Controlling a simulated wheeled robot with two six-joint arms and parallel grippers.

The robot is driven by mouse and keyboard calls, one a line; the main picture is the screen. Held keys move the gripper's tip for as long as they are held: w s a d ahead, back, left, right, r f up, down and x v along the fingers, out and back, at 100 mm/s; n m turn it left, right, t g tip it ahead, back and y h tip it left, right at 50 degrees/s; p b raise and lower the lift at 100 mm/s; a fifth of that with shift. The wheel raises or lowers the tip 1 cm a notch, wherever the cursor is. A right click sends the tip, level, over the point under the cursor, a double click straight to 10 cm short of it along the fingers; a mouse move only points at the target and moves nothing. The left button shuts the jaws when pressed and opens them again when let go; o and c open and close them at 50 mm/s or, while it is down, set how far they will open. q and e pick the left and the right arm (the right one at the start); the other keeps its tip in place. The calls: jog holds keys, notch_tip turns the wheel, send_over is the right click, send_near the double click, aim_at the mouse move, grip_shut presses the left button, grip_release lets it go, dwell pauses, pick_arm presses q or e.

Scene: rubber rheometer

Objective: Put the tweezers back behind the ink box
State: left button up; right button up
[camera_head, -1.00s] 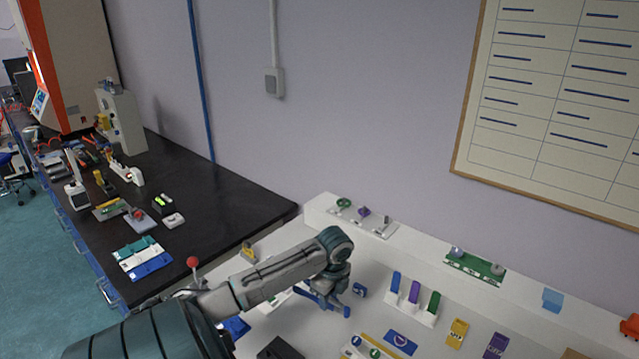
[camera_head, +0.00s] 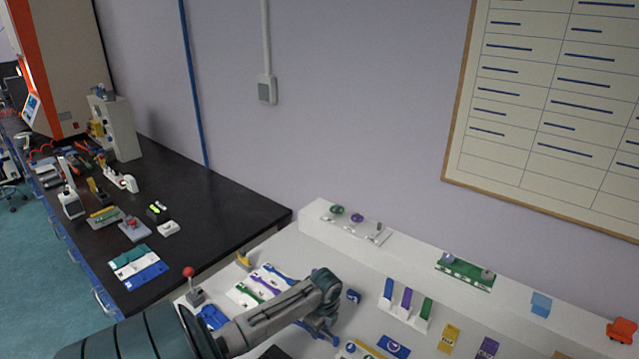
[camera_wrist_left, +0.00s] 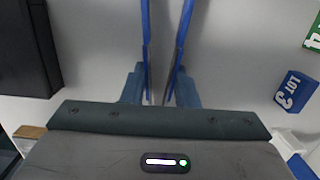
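My left gripper (camera_head: 322,328) is over the white bench in the head view. In the left wrist view its two teal fingers (camera_wrist_left: 160,88) press from outside on two long thin blue strips. These look like the arms of blue tweezers (camera_wrist_left: 179,40); they spread apart towards the top edge, and their ends are out of view. A black box (camera_wrist_left: 22,45) lies left of the gripper in the wrist view and shows partly at the bottom of the head view; I cannot tell whether it is the ink box. My right gripper is out of view.
A blue block marked LOT 3 (camera_wrist_left: 296,91) is right of the gripper. A rack (camera_head: 402,309) holds blue, purple and green pieces. A white card (camera_head: 240,297) with coloured strips lies left of the arm. A red-knobbed stand (camera_head: 195,295) is near the bench's left edge.

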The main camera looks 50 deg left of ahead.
pick_arm(q)
jog(key=shift+f, duration=0.15)
jog(key=o, duration=0.6)
jog(key=shift+c, duration=0.2)
notch_tip(320, 180, up, 12)
jog(key=d+b, duration=0.1)
jog(key=b, duration=0.3)
